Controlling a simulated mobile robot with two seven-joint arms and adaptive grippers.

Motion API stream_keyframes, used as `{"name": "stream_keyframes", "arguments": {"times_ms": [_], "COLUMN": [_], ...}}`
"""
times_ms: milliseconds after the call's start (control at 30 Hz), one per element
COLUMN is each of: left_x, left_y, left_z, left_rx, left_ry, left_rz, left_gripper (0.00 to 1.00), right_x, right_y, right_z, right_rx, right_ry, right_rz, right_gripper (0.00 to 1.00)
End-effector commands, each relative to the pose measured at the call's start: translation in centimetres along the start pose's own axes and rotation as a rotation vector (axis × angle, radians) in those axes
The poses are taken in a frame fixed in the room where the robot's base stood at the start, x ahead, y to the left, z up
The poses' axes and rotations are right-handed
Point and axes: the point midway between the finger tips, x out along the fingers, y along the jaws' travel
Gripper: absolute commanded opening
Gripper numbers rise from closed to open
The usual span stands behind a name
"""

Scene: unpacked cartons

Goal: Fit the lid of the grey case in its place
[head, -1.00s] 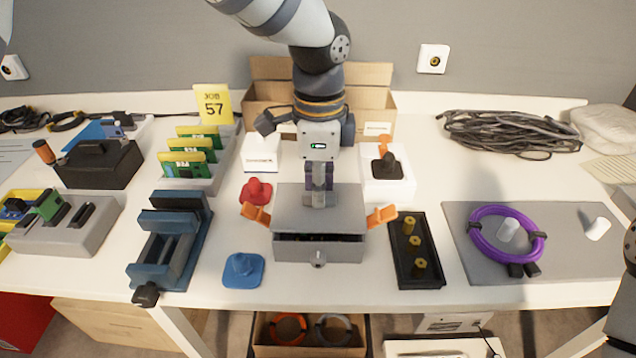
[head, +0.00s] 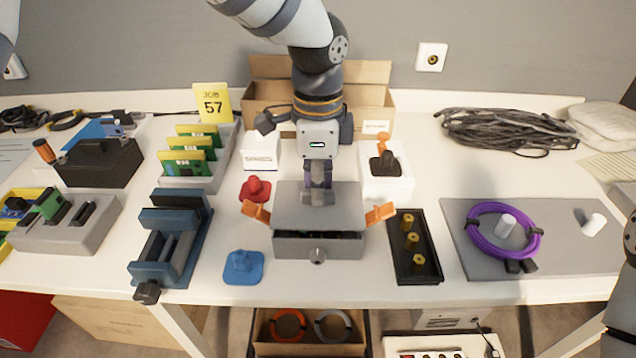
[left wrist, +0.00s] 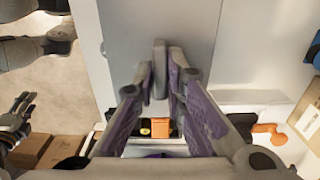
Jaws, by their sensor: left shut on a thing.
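The grey case (head: 292,245) sits on the white table with its front wall towards me. Its grey lid (head: 341,208) lies over the top; a dark gap with some contents shows along the front edge. My left gripper (head: 318,192) is shut on the lid's upright handle, and the lid fills much of the left wrist view (left wrist: 190,25). An orange latch stands out on the case's left side (head: 256,211) and another on its right (head: 380,213). A dark claw, seemingly my right gripper (left wrist: 16,118), shows at the left wrist view's edge; its jaws are unclear.
A red knobbed piece (head: 255,189) and a blue one (head: 243,266) lie left of the case, near a blue vise (head: 170,245). A black tray (head: 415,246) with brass pieces is close on the right. An open carton (head: 368,95) stands behind.

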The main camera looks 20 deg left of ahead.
Motion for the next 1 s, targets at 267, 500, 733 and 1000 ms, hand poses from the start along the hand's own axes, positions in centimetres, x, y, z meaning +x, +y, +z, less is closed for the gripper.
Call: {"name": "stream_keyframes", "arguments": {"times_ms": [267,500,733,1000], "left_x": [0.9,1.6,2.2,2.2], "left_y": [0.0,0.0,0.0,0.0], "left_z": [0.0,0.0,0.0,0.0], "left_rx": [0.000,0.000,0.000,0.000], "left_ry": [-0.001,-0.001,0.000,0.000], "left_rz": [0.001,0.001,0.000,0.000], "left_gripper": [0.00,0.00,0.16,0.34], "right_x": [0.1,0.3,0.3,0.3], "right_y": [0.0,0.0,0.0,0.0], "right_z": [0.1,0.2,0.2,0.2], "right_rx": [0.000,0.000,0.000,0.000], "right_ry": [-0.005,-0.008,-0.011,-0.010], "right_rz": [0.000,0.000,0.000,0.000], "right_gripper": [0.40,0.40,0.40,0.40]}}
